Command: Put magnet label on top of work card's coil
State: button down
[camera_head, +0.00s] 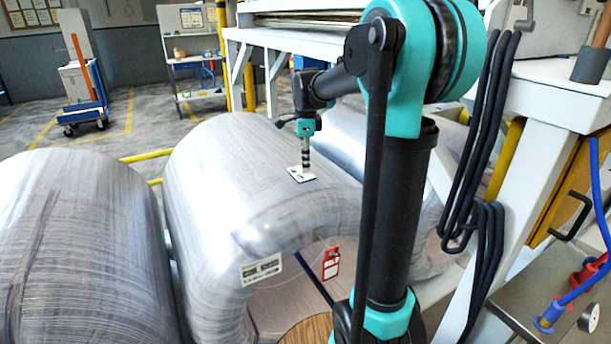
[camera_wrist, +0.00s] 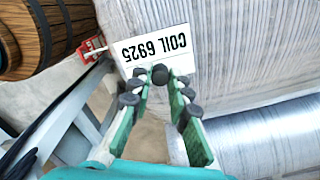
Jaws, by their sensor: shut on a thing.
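The magnet label (camera_head: 301,174) is a small white plate over the top of the middle coil (camera_head: 215,190); I cannot tell if it touches the wrap. My gripper (camera_head: 306,163) points down, shut on the label's dark knob. In the wrist view, the white label (camera_wrist: 168,42) reads COIL 6925 upside down, just beyond my fingertips (camera_wrist: 159,75). The middle coil is wrapped in shiny film. Its front carries a white sticker (camera_head: 262,270) with a coil number too blurred to read surely, and a red tag (camera_head: 331,262). I cannot make out the work card.
Another wrapped coil (camera_head: 80,245) lies at the left, and one more (camera_head: 345,130) lies behind at the right. A white machine frame (camera_head: 545,150) with hanging black cables stands at the right. A wooden round top (camera_head: 308,332) is at the bottom. A trolley (camera_head: 85,100) stands far left.

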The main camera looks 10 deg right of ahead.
aim_at(306, 174)
jog(key=shift+f, duration=2.35)
jog(key=shift+f, duration=0.15)
jog(key=c, duration=1.4)
grip_release()
jog(key=shift+c, duration=0.2)
jog(key=r, duration=1.2)
jog(key=shift+s+r, duration=0.15)
jog(key=shift+s, duration=0.05)
